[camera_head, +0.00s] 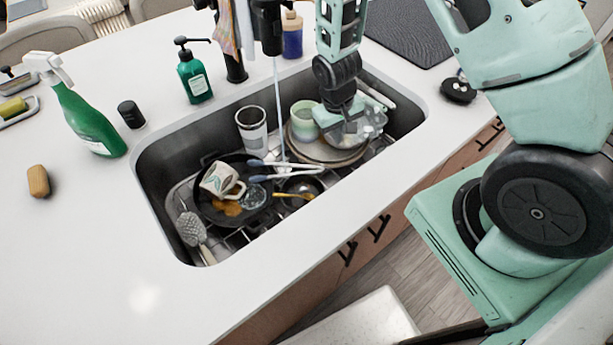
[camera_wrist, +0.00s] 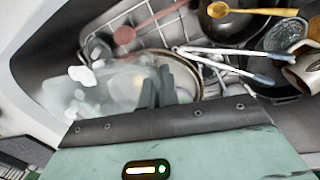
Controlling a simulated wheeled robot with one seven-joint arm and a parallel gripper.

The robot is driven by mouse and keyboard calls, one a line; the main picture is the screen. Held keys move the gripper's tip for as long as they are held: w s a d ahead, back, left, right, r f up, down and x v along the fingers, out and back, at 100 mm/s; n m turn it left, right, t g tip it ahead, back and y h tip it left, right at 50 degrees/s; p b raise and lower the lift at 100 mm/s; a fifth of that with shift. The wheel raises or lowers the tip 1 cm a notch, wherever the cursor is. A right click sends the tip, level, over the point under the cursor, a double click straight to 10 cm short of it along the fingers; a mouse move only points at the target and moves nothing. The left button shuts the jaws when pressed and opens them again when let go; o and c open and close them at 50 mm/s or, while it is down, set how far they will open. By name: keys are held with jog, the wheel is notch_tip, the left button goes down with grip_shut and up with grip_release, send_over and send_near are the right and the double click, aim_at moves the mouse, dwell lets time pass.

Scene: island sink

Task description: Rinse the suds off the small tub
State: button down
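The small tub (camera_head: 370,123) is clear and see-through, and sits low in the right part of the sink, by a stack of plates. In the wrist view the tub (camera_wrist: 105,95) fills the left middle, with white suds patches on it. My gripper (camera_head: 343,108) reaches down into the sink at the tub. Its dark fingers (camera_wrist: 157,88) are close together at the tub's right edge and look shut on its wall; the exact contact is hard to see. A thin water stream (camera_head: 278,105) falls from the tap (camera_head: 268,30), left of the tub.
The sink (camera_head: 160,150) also holds a plate stack (camera_head: 325,152), a green cup (camera_head: 305,120), a tumbler (camera_head: 252,130), tongs (camera_head: 285,170), a tilted mug (camera_head: 218,180) in a dark pan (camera_head: 235,217) and a brush (camera_head: 190,228). Bottles stand behind. The front counter is clear.

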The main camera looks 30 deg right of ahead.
jog(key=s+a+r+n+t+y+p, duration=0.1)
jog(key=s+a+r+n+p, duration=0.15)
jog(key=s+a+n, duration=0.6)
jog(key=s+a+r+n+y+p, duration=0.1)
jog(key=s+a+r+n+p, duration=0.3)
jog(key=n, duration=0.9)
jog(key=w+d+f, duration=0.2)
jog(key=w, duration=0.5)
jog(key=w+d+f, duration=0.2)
jog(key=w+d, duration=0.1)
jog(key=w, duration=0.4)
jog(key=shift+w+d+f, duration=0.2)
jog(key=shift+d+f, duration=0.15)
jog(key=shift+s+d, duration=0.1)
jog(key=shift+d, duration=0.05)
jog(key=shift+s+d, duration=0.25)
jog(key=shift+d, duration=0.15)
jog(key=s+a+b, duration=0.3)
jog(key=s+a, duration=0.1)
jog(key=s, duration=0.3)
